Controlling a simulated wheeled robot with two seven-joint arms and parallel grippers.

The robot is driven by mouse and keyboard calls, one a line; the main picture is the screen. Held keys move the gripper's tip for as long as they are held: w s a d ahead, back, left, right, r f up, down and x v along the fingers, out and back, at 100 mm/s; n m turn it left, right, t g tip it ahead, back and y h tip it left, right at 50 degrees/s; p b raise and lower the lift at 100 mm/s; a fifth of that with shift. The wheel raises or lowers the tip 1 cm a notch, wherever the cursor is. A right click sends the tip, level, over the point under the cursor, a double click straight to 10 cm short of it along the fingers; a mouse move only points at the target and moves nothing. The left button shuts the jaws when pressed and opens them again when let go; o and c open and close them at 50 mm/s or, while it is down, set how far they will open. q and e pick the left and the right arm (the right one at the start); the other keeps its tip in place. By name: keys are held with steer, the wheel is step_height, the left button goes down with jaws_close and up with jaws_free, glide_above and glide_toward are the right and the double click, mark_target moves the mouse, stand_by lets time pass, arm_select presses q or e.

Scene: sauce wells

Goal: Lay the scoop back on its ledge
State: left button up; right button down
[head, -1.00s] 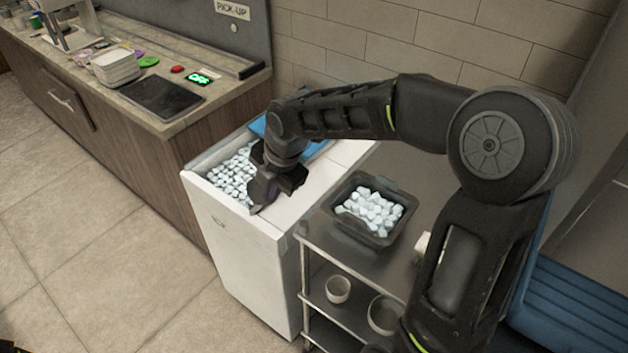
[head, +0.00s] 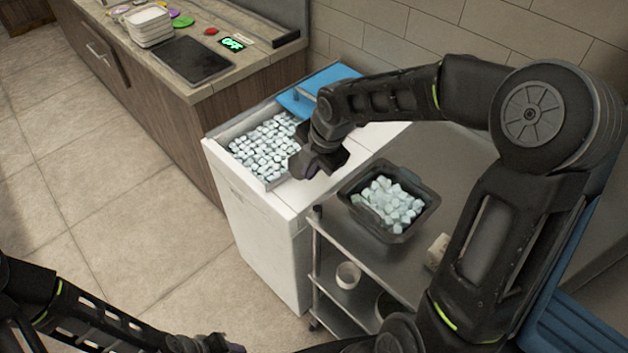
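My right gripper (head: 312,168) is over the right edge of the ice well in the white chest (head: 262,228), pointing down and left. Its fingers are dark and partly hidden by the wrist, so I cannot tell whether they are open or shut. I cannot make out the scoop in or near them. The white ledge (head: 296,196) beside the well lies just below this gripper and looks bare where it shows. My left gripper (head: 210,345) is at the bottom edge, partly cut off, and its opening cannot be told.
Ice cubes (head: 268,146) fill the well, with a blue lid (head: 318,88) behind. A black tub (head: 352,203) of ice stands on the steel cart (head: 452,150) to the right. A white bowl (head: 347,275) is on the lower shelf. A wooden counter (head: 190,118) stands at the left.

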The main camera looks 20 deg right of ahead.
mark_target(307, 193)
steer(key=shift+f, duration=1.05)
steer(key=shift+f, duration=1.9)
steer(key=shift+f, duration=0.2)
steer(key=c, duration=1.6)
jaws_free()
steer(key=shift+c, duration=0.2)
steer(key=shift+r, duration=0.15)
